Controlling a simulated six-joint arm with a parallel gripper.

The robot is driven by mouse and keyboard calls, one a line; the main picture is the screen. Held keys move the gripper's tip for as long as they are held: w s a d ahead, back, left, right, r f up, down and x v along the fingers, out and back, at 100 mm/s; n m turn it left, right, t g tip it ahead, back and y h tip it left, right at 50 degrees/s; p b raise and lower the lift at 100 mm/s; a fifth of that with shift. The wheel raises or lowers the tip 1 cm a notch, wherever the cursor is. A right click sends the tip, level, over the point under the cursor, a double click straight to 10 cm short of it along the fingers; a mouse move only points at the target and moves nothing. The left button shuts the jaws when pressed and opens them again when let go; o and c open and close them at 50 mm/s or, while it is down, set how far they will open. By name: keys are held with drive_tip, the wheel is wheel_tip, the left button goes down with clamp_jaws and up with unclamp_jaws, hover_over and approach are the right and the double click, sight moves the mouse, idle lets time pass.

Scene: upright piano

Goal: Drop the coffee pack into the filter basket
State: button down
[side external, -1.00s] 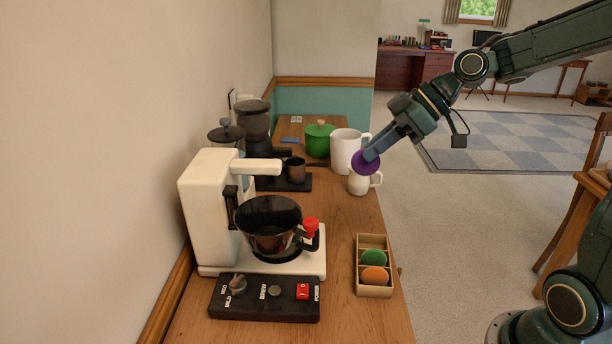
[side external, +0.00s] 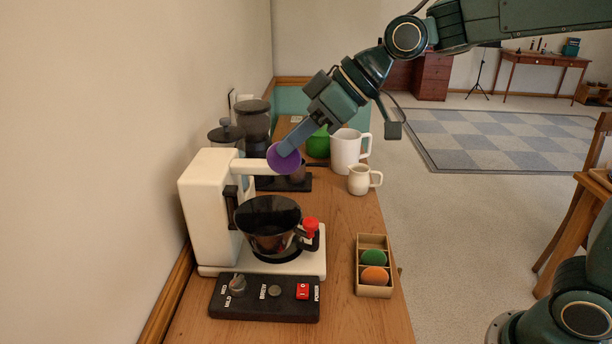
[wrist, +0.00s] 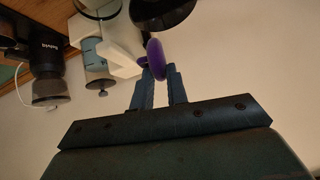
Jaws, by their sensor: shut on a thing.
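The coffee pack is a round purple disc (side external: 283,158), held at the tips of my gripper (side external: 287,148). The wrist view also shows the purple pack (wrist: 155,58) between the two fingers of my gripper (wrist: 159,74). The pack is in the air near the arm of the white coffee maker (side external: 210,210), above and behind the dark filter basket (side external: 268,222). The basket has a handle with a red knob and sits on the coffee maker's front. I cannot see clearly inside it.
A tan box (side external: 374,288) with a green and an orange pack stands right of the coffee maker. A control panel (side external: 265,299) lies in front. A white pitcher (side external: 345,152), a small cream jug (side external: 360,181), a green pot (side external: 317,143) and a grinder (side external: 253,122) stand behind.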

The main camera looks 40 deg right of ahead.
sight(287, 172)
drive_tip(key=shift+s+a+r, duration=0.1)
drive_tip(key=shift+a+r, duration=0.15)
drive_tip(key=shift+a, duration=0.3)
drive_tip(key=shift+a+r, duration=0.2)
drive_tip(key=shift+a, duration=0.3)
drive_tip(key=shift+f, duration=0.15)
drive_tip(key=shift+f, duration=2.9)
drive_tip(key=c, duration=1.3)
unclamp_jaws()
drive_tip(key=shift+d+r, duration=0.1)
drive_tip(key=shift+r, duration=0.05)
drive_tip(key=v, duration=1.3)
drive_tip(key=shift+s, duration=0.3)
drive_tip(key=shift+d, duration=0.1)
